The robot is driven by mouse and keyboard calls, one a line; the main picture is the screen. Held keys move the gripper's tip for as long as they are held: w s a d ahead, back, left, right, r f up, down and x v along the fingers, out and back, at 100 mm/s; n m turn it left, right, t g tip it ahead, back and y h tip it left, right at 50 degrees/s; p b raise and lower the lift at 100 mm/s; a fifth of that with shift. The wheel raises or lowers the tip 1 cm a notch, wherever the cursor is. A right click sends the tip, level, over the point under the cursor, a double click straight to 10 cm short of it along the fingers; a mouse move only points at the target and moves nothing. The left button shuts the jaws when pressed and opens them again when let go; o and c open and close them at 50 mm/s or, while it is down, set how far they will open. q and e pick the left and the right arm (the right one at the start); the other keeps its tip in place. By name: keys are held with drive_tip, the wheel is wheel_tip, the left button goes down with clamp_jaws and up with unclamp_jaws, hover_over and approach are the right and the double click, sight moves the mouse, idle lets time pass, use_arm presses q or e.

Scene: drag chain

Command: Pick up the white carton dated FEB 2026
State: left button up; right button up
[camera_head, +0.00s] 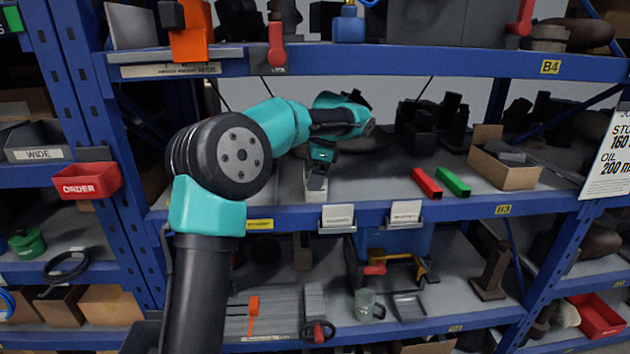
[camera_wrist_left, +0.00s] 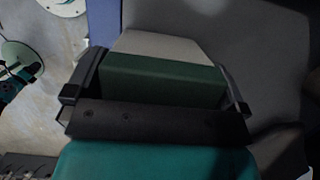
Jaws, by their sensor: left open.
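A pale carton (camera_head: 316,190) stands at the front of the middle shelf, marked B3. My left gripper (camera_head: 318,169) is right above it and partly covers it. In the left wrist view a box with a dark green face (camera_wrist_left: 163,80) and a pale grey face lies between the two fingers of my left gripper (camera_wrist_left: 158,85). The fingers are apart, one on each side of the box; I cannot tell whether they touch it. No date is legible on it. My right gripper is in neither view.
Two white cards or small boxes (camera_head: 338,217) (camera_head: 407,212) are at the shelf's front edge. A red bar (camera_head: 427,183), a green bar (camera_head: 453,182) and an open cardboard box (camera_head: 503,165) are to the right. The upper shelf (camera_head: 400,63) passes above my arm.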

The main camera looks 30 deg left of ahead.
use_arm(q)
drive_tip(key=shift+c, duration=0.4)
drive_tip(key=c, duration=0.7)
drive_tip(key=shift+r, duration=1.8)
drive_tip(key=s+d, duration=0.2)
drive_tip(key=s, duration=0.2)
drive_tip(key=s+d+r, duration=0.1)
drive_tip(key=s+d, duration=0.2)
drive_tip(key=s, duration=0.2)
drive_tip(key=s+d, duration=0.3)
drive_tip(key=s, duration=0.1)
drive_tip(key=shift+s+d+r, duration=0.2)
drive_tip(key=shift+s+d, duration=0.05)
drive_tip(key=shift+s, duration=0.05)
